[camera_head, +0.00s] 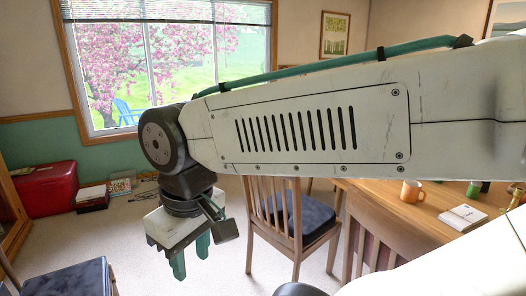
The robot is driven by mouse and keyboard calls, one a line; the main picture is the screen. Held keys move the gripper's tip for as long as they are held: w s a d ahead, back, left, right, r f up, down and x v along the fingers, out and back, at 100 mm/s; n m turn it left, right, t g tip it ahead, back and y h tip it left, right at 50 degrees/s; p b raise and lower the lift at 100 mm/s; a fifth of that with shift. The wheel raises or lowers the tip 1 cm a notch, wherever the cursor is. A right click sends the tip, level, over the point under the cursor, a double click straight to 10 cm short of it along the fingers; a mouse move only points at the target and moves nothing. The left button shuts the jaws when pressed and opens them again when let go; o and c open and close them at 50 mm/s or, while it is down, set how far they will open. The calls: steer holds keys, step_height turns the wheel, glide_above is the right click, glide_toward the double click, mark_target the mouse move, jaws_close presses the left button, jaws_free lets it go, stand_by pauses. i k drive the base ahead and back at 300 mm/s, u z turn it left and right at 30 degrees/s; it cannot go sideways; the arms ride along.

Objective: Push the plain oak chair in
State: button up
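A wooden chair with a slatted back (268,212) and a dark blue cushion (312,216) stands in the middle, beside the wooden table (445,197). A second wooden chair back with wide slats (385,232) shows at the table's near side; its seat is hidden. A dark blue seat (75,280) shows at the lower left, cut off by the frame. I cannot tell for sure which is the plain oak chair. My gripper (190,262) hangs pointing down, left of the middle chair and apart from it. Its two green fingers are apart with nothing between them.
An orange mug (412,191) and a white stack of paper (463,217) are on the table. A red chest (45,189) and books (92,195) stand by the far wall. Pale carpet (135,235) is free around my gripper. My arm hides part of the table.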

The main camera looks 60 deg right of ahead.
mark_target(275, 233)
steer(key=z, duration=0.8)
steer(key=i, duration=1.05)
steer(key=z, duration=1.05)
